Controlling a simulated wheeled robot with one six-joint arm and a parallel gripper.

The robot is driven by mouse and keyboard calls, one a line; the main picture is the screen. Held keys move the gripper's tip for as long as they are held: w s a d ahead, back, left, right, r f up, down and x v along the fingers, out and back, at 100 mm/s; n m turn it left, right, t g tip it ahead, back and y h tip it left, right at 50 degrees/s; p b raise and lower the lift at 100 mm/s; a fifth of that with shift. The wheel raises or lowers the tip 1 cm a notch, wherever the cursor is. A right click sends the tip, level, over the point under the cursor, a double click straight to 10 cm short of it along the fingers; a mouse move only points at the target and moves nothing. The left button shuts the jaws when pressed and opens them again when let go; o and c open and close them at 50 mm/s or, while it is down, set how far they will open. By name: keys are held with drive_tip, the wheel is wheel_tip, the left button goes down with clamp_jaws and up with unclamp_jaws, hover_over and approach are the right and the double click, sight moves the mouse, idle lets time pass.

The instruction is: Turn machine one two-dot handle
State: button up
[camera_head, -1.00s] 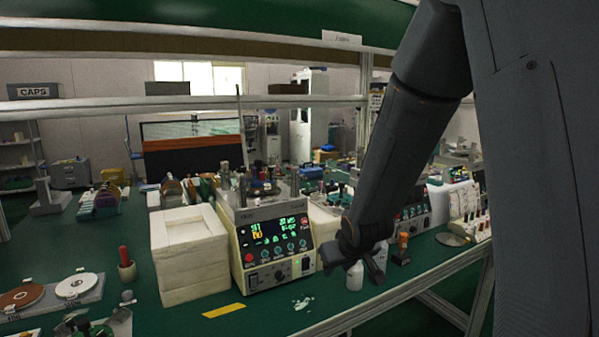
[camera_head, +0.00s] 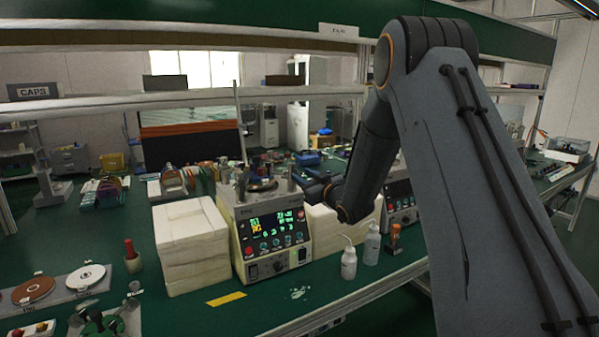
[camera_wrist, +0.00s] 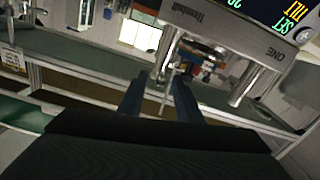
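Machine one (camera_head: 270,235) is a cream box on the bench with a lit display, buttons and metal posts on top. Its panel edge, lettered "ONE" (camera_wrist: 275,50), shows at the upper right of the wrist view, upside down. Two silver posts stick out there, a left one (camera_wrist: 164,52) and a right one (camera_wrist: 244,84). My gripper (camera_head: 303,180) is at the top right of the machine in the head view. In the wrist view my gripper's fingers (camera_wrist: 159,90) are apart, near the left post; contact cannot be told. I cannot make out the two dots on any handle.
Pale stacked blocks (camera_head: 190,245) stand left of the machine, and more blocks (camera_head: 340,228) stand right. A white bottle (camera_head: 348,262) and a clear bottle (camera_head: 372,245) stand at the front right. A second machine (camera_head: 402,203) is partly behind my arm. A shelf rail (camera_head: 180,103) crosses above.

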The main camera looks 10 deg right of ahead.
sight(294, 171)
drive_tip(key=shift+p+x, duration=0.35)
drive_tip(key=shift+x, duration=1.3)
clamp_jaws()
